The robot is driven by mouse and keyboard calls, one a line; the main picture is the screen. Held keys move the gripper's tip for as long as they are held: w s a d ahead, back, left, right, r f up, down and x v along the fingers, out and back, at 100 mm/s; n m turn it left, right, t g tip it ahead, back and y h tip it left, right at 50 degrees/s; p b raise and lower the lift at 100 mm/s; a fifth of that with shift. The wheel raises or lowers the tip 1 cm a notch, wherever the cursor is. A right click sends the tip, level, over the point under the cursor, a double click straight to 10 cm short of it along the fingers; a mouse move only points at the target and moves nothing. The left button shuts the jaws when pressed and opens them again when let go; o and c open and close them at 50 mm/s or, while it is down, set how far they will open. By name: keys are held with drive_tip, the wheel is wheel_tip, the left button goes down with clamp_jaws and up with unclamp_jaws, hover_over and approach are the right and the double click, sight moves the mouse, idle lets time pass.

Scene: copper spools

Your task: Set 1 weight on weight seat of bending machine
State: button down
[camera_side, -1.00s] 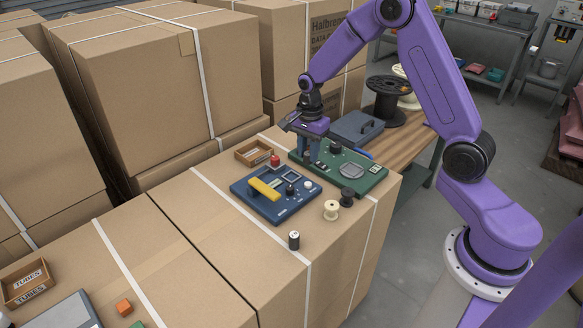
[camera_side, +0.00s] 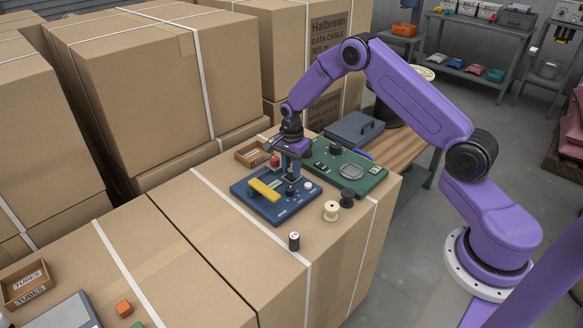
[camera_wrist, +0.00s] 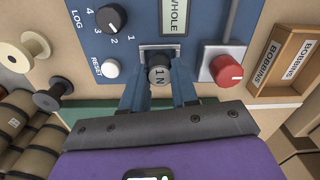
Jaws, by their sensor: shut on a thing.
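In the wrist view a small grey cylindrical weight (camera_wrist: 158,76) marked "1 N" is between the two blue fingers of my gripper (camera_wrist: 159,90). The gripper is shut on it. The blue bending machine (camera_side: 246,195) lies on the cardboard boxes in the side view. My gripper (camera_side: 288,173) is over its far right part. In the wrist view the blue panel (camera_wrist: 215,45) has a pale, square-edged fitting (camera_wrist: 158,50) right behind the weight; I cannot tell whether this is the weight seat. The weight's underside is hidden, so any contact cannot be told.
Close to the gripper are a red knob (camera_wrist: 226,71), a black dial (camera_wrist: 111,18) and a white reset button (camera_wrist: 110,68). A wooden bobbin box (camera_side: 252,153), a green panel (camera_side: 374,180), a cream spool (camera_side: 331,211), a black spool (camera_side: 347,198) and a dark cylinder (camera_side: 294,241) stand around.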

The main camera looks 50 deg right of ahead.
sight(291, 170)
drive_tip(key=shift+f, duration=0.4)
drive_tip(key=c, duration=0.9)
unclamp_jaws()
drive_tip(key=shift+o, duration=0.2)
wheel_tip(291, 170, up, 13)
drive_tip(key=shift+f, duration=0.15)
drive_tip(key=s+a+r+n, duration=0.4)
drive_tip(key=s+a+n, duration=0.3)
drive_tip(key=s, duration=0.1)
drive_tip(key=s+a+r+n, duration=0.4)
drive_tip(key=s+a+n, duration=0.25)
drive_tip(key=s, duration=0.25)
drive_tip(key=s+d+r+n, duration=0.1)
drive_tip(key=s+n, duration=0.6)
drive_tip(key=s, duration=0.4)
drive_tip(key=s+d+n, duration=0.1)
drive_tip(key=s+n, duration=0.7)
drive_tip(key=s, duration=0.4)
drive_tip(key=shift+d+r, duration=0.25)
drive_tip(key=shift+r, duration=0.15)
